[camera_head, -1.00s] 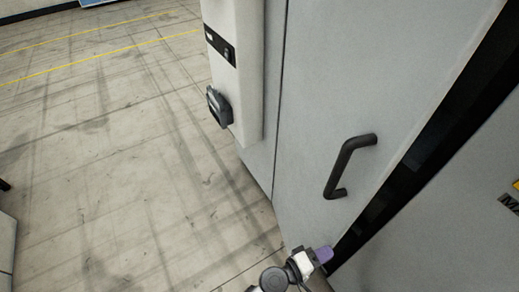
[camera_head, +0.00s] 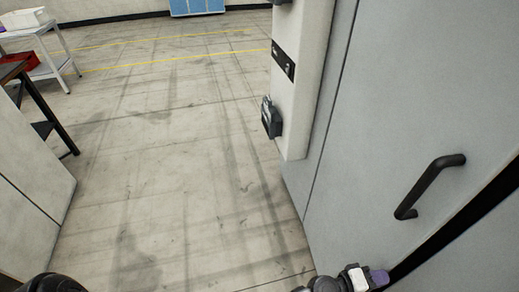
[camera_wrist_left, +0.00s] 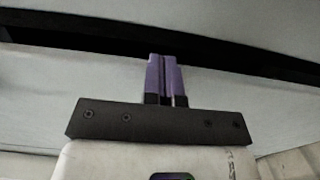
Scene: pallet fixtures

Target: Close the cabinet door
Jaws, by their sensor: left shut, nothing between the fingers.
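The cabinet door (camera_head: 385,170) is a large light grey panel at the right of the head view, with a black bar handle (camera_head: 428,187). A dark gap (camera_head: 470,225) runs along its right edge, so it appears slightly ajar. My left gripper (camera_head: 378,278) is at the bottom, near the lower part of this edge, with its purple fingertips by the gap. In the left wrist view its fingers (camera_wrist_left: 166,78) are together and empty in front of a pale panel below a dark strip. I cannot tell whether they touch the door. My right gripper is not in view.
A pale control box (camera_head: 305,85) with a dark fitting stands left of the door. A grey cabinet side (camera_head: 30,190) is at the far left, with a white shelf cart (camera_head: 48,66) behind it. The concrete floor between is clear. A blue unit (camera_head: 196,7) stands far back.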

